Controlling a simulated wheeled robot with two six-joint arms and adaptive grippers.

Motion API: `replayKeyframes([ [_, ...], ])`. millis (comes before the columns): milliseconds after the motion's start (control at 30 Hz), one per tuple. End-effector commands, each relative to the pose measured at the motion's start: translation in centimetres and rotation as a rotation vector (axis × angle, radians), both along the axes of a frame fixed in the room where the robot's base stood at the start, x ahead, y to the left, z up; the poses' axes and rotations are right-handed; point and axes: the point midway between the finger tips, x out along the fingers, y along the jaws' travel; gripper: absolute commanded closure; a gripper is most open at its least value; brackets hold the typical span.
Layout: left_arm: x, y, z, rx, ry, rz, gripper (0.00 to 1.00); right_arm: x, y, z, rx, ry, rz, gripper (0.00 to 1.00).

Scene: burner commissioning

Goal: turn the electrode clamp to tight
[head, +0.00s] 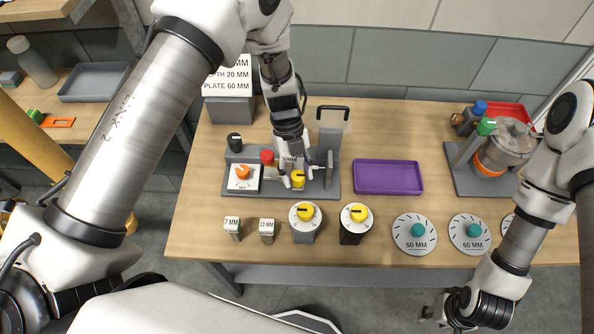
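A grey fixture (232,190) stands on the table. It carries a red knob (267,157), a yellow knob with a dark mark (298,179) and a white dial plate with an orange knob (242,172). No label tells me which one is the electrode clamp. My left gripper (298,176) is low over the fixture at the yellow knob, fingers apart on either side of it. I cannot tell whether they touch it. The gripper hides part of the fixture behind the knob. My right gripper (432,313) is past the table's front edge, small and partly hidden, its opening unclear.
A purple tray (388,177) lies right of the fixture. In front stand two yellow-knobbed dials (305,222) (354,223), small gauge blocks (232,228) and teal-knobbed discs (414,234). A burner pot (506,146) stands at the right. A sign block (229,107) stands behind.

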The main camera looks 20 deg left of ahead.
Motion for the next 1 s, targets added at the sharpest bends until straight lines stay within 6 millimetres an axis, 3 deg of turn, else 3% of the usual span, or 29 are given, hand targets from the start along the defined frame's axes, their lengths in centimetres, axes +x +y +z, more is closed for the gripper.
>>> replayKeyframes([
  [267, 0.5, 0.2, 1.1, -0.001, -0.005, 0.003, 0.53, 0.0, 0.0, 0.0, 0.0, 0.0, 0.0, 0.6],
  [700, 3.3, 2.7, 10.1, -0.001, -0.003, 0.001, 0.53, 0.0, 0.0, 0.0, 0.0, 0.0, 0.0, 0.6],
  [1000, 3.6, 3.0, 11.1, 0.0, 0.0, 0.0, 0.53, 0.0, 0.0, 0.0, 0.0, 0.0, 0.0, 0.6],
])
